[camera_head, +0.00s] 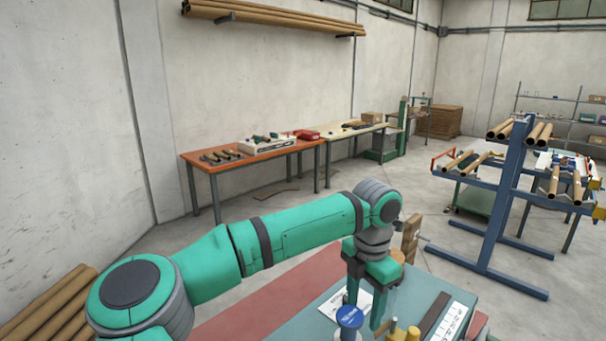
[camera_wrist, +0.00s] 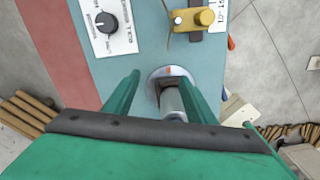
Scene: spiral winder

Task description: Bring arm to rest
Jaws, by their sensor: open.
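My arm reaches across the head view, its green links bent down at the wrist over a teal-topped bench (camera_head: 300,326). My gripper (camera_head: 366,306) points down above that bench with its two green fingers apart. In the wrist view my gripper (camera_wrist: 158,80) is open, and a grey cylinder on a round metal base (camera_wrist: 158,76) shows between the fingers, nearer the right one. I cannot tell whether the fingers touch it. A blue-capped part (camera_head: 350,317) stands close in front of the gripper in the head view.
A labelled panel with a black knob (camera_wrist: 106,22) and a brass-coloured fitting (camera_wrist: 192,18) lie on the bench. A blue rack (camera_head: 496,200) with cardboard tubes stands right. An orange-topped table (camera_head: 245,158) is against the back wall. Tubes (camera_head: 50,310) lie at lower left. Floor between is mostly clear.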

